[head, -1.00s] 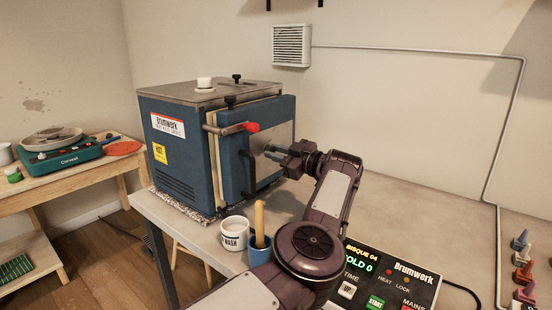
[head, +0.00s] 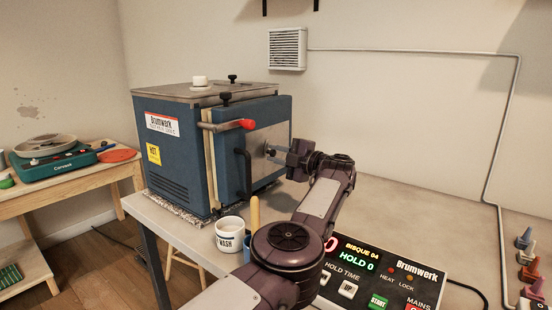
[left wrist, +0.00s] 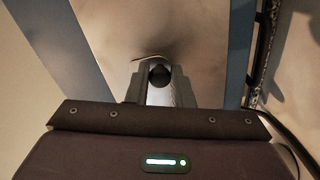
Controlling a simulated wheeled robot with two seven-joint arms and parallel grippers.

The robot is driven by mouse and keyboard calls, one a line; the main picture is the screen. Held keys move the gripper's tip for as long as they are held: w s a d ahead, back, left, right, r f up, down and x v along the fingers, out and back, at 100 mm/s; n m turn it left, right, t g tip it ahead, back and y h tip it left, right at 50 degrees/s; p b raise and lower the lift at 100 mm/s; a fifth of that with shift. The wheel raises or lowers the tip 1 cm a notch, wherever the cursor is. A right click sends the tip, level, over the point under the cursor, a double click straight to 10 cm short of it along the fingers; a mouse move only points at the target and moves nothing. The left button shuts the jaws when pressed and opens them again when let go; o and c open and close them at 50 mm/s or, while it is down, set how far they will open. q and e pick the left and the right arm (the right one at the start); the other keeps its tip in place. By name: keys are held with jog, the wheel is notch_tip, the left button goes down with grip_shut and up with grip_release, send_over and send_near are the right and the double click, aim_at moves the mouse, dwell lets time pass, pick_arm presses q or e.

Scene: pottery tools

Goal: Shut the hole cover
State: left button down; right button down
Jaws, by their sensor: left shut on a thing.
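The blue kiln (head: 178,150) stands on the table with its front door (head: 280,112) closed. A bare metal plate (head: 258,140) is set in the door. My left gripper (head: 270,152) is at this plate. In the left wrist view its fingers (left wrist: 160,82) are shut on a small dark round knob (left wrist: 160,72), which looks like the hole cover's knob. A thin curved edge shows on the plate just beyond the fingertips. The hole and most of the cover cannot be made out. My right gripper is not in view.
A black door handle (head: 243,172) and a red-tipped latch lever (head: 248,124) are left of the gripper. A white mug (head: 230,234) and a control box (head: 385,280) stand in front. The table to the right is mostly clear.

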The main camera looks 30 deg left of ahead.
pick_arm(q)
jog(key=shift+w+f+n, duration=0.1)
jog(key=shift+w+n, duration=0.15)
jog(key=shift+n, duration=0.75)
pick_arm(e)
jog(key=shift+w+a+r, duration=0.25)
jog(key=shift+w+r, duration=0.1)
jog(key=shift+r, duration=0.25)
pick_arm(q)
jog(key=c, duration=1.3)
grip_release()
jog(key=d, duration=0.7)
jog(key=shift+s+d+b, duration=0.3)
jog(key=shift+d+b, duration=0.1)
jog(key=shift+b, duration=0.05)
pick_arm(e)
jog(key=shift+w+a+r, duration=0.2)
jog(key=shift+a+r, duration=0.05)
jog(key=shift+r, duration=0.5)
